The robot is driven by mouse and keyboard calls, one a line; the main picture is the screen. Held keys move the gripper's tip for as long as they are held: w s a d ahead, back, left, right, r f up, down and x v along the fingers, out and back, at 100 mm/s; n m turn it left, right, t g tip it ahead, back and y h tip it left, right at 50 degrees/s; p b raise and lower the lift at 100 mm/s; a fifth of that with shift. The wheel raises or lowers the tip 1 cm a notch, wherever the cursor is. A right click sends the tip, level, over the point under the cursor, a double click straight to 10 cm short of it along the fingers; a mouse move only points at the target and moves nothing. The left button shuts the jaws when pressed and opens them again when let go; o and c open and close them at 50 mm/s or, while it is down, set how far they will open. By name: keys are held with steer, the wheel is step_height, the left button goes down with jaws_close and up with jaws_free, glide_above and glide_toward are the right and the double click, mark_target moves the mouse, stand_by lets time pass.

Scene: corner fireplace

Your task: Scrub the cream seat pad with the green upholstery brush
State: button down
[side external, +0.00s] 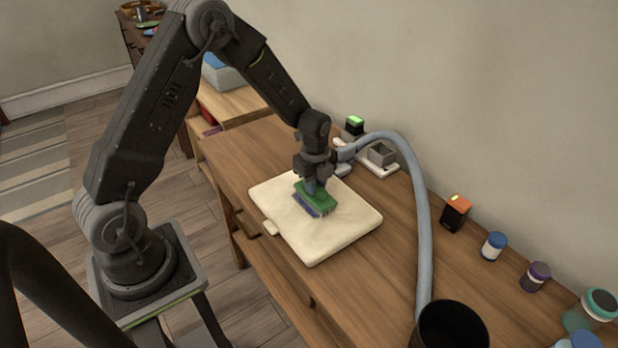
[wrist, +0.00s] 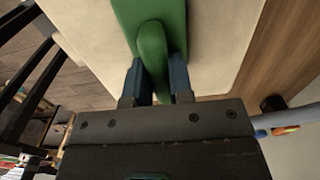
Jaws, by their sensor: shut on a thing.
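The cream seat pad (side external: 335,240) lies flat on the wooden table, and it also fills much of the wrist view (wrist: 222,50). The green upholstery brush (side external: 318,198) is over the pad's upper middle, with its purple-blue bristles turned down. The bristles appear to touch the pad's surface. My gripper (side external: 313,183) is above the brush. In the wrist view my gripper (wrist: 155,82) is shut on the curved green handle of the brush (wrist: 151,45), with one blue finger on each side.
A grey hose (side external: 416,180) arches beside the pad to a black bin (side external: 450,325). Several small jars, including a blue-capped one (side external: 494,246), and an orange-topped black box (side external: 456,212) stand along the wall side. Bare tabletop (side external: 240,152) lies behind the pad.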

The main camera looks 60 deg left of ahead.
mark_target(326, 202)
steer(key=shift+d, duration=2.4)
steer(key=shift+a, duration=5.4)
step_height(326, 202, up, 8)
